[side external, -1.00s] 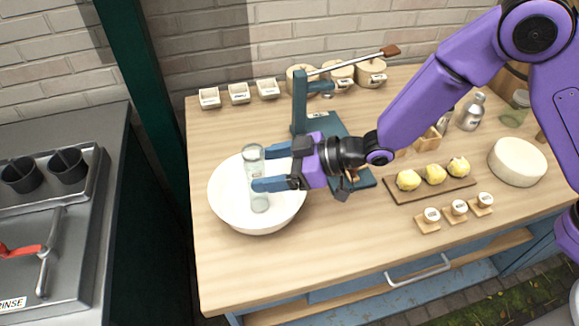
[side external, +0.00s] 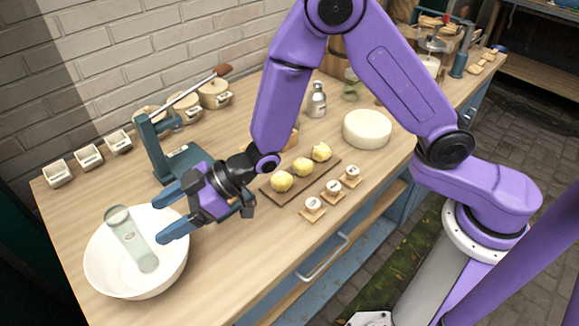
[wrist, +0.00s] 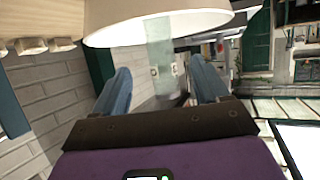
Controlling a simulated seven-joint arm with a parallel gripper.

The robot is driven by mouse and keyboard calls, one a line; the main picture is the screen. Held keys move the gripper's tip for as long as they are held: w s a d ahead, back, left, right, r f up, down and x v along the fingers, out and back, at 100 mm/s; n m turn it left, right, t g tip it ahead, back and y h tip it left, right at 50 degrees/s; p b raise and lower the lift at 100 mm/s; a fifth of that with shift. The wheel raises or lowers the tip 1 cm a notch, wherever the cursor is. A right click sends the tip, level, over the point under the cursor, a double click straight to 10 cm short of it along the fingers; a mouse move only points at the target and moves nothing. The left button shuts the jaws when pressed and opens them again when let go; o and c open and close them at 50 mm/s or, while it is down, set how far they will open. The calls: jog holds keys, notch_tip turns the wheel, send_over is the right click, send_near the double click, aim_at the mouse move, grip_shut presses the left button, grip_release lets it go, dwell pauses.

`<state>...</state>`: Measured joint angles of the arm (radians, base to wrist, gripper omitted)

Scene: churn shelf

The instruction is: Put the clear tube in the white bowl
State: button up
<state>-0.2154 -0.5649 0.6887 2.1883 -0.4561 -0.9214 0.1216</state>
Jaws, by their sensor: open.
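The clear tube (side external: 133,241) stands tilted inside the white bowl (side external: 96,275), its lower end on the bowl's inside and its top above the rim. The wrist view also shows the tube (wrist: 160,55) beyond my fingers, with the bowl (wrist: 130,35) behind it. My gripper (side external: 167,215) is open and empty, at the right side of the bowl, with its blue fingers pointing toward the tube and apart from it. The gripper's two fingers (wrist: 160,88) also show spread in the wrist view.
A teal press (side external: 160,150) with a long lever stands behind my gripper. Several small white dishes (side external: 88,157) line the back left. A board with yellow balls (side external: 300,172), small labelled blocks (side external: 333,188) and a white round cheese-like block (side external: 367,129) lie to the right.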

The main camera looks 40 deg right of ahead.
jog(key=s+d+r+g+h, duration=0.1)
jog(key=s+d+h, duration=0.3)
jog(key=s+d, duration=0.4)
jog(key=s+d+r+g+h, duration=0.2)
jog(key=s+d+r+h, duration=0.2)
jog(key=s+d, duration=0.5)
jog(key=s+d+r+g+h, duration=0.2)
jog(key=s+d, duration=0.6)
jog(key=d, duration=1)
jog(key=shift+s+d+r+m+h, duration=0.15)
jog(key=shift+d+r+m+h, duration=0.2)
jog(key=shift+h, duration=0.65)
